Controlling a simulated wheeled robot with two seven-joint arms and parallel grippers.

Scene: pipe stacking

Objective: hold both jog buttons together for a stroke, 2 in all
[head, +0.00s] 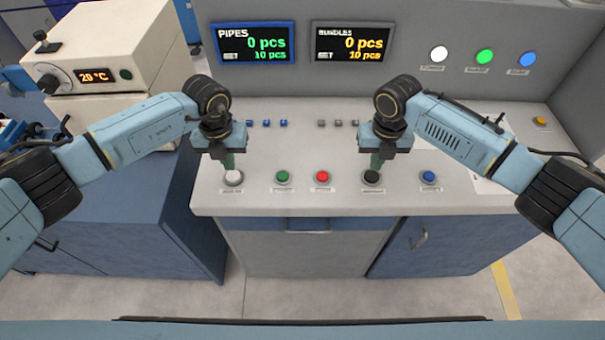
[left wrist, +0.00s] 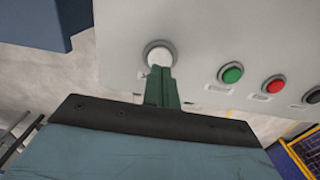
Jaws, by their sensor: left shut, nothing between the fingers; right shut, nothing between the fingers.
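A white button (head: 234,177) and a black button (head: 372,178) sit on the console's sloped front panel. Their labels are too small to read. My left gripper (head: 229,166) is shut and empty, pointing down at the white button. In the left wrist view its green fingertips (left wrist: 158,72) overlap the near edge of the white button (left wrist: 160,54); I cannot tell whether they touch or press it. My right gripper (head: 376,167) is shut and empty, pointing down just over the black button. Contact there cannot be told either.
Green (head: 282,177), red (head: 322,177) and blue (head: 429,178) buttons share the panel. The pipes display (head: 252,43) and bundles display (head: 351,43) each read 0 pcs, set 10. White, green and blue lamps (head: 484,57) are at upper right. A 20 °C unit (head: 100,50) stands left.

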